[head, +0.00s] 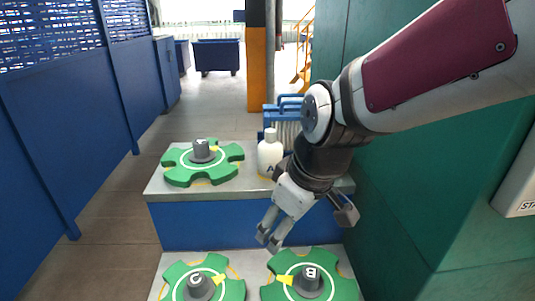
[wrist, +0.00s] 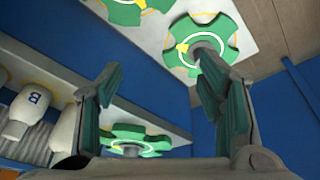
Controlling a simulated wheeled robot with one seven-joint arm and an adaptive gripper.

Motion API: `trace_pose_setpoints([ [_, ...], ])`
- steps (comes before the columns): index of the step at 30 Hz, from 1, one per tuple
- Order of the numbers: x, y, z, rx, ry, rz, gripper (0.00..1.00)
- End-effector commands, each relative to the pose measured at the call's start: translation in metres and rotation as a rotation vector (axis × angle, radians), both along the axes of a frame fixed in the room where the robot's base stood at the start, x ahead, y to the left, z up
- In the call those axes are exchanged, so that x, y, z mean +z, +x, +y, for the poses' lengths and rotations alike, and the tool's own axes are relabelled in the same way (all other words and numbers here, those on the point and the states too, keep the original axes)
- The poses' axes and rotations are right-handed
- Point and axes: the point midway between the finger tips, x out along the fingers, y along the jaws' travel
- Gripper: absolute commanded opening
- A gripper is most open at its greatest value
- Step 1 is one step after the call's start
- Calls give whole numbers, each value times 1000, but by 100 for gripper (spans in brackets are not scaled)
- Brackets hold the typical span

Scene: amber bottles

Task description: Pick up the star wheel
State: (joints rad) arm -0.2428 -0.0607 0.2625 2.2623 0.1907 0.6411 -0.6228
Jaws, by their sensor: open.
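Several green star wheels with grey hubs and yellow marks are in view. In the head view one (head: 229,153) lies on the back stand at left, one (head: 234,290) with a hub lettered C lies at the front left, and one (head: 342,287) lettered B at the front right. My gripper (head: 306,225) is open and empty, above and behind the B wheel and apart from it. The wrist view shows my open fingers (wrist: 161,80), with one star wheel (wrist: 185,57) beyond the right finger, another (wrist: 122,12) at the top, and a third (wrist: 155,143) low between the fingers.
A white bottle (head: 270,155) stands on the back stand (head: 240,190), right of its wheel, close to my arm. The wrist view shows white bottles (wrist: 28,112) at left. A green wall (head: 420,200) bounds the right side and blue panels (head: 60,130) the left.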

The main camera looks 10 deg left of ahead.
Motion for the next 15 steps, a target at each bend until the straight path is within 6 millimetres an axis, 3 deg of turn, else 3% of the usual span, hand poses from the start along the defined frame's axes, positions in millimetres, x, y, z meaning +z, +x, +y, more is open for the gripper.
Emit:
trace_pose_setpoints([
  [1, -24, 7, 25, 79, 8, 14, 62],
  [6, -75, 12, 96, 304, 48, 23, 62],
  [10, -101, 10, 132, 411, 75, 26, 62],
  [15, -116, 6, 151, 466, 93, 25, 62],
])
